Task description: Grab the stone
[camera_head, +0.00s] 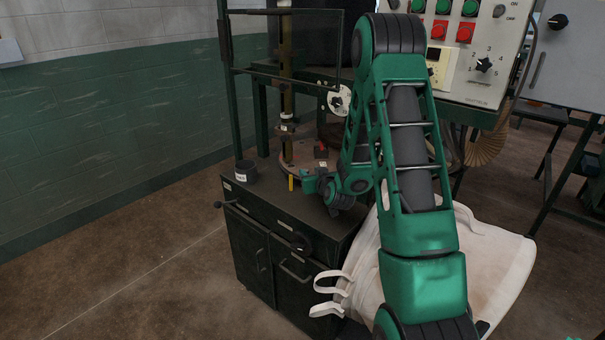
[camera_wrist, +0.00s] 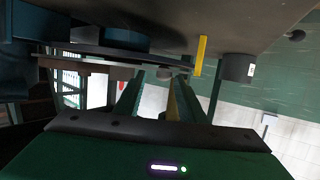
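I cannot clearly make out a stone in either view. A small dark block (camera_head: 321,153) sits on the round plate of the machine in the head view; I cannot tell whether it is the stone. My gripper (camera_head: 311,183) is low over the dark cabinet top, at the front edge of the round plate, beside a yellow post. In the wrist view, my gripper (camera_wrist: 157,88) shows two green fingers apart with a gap between them. I see nothing held in the gap. My arm hides part of the machine and the cabinet's right side.
The dark cabinet (camera_head: 262,222) carries a black cup (camera_head: 246,171) at its left and the yellow post (camera_head: 291,183). A framed guard (camera_head: 283,45) stands above the plate. A white bulk bag (camera_head: 495,255) is at the right, below a control panel (camera_head: 470,50). Floor at left is clear.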

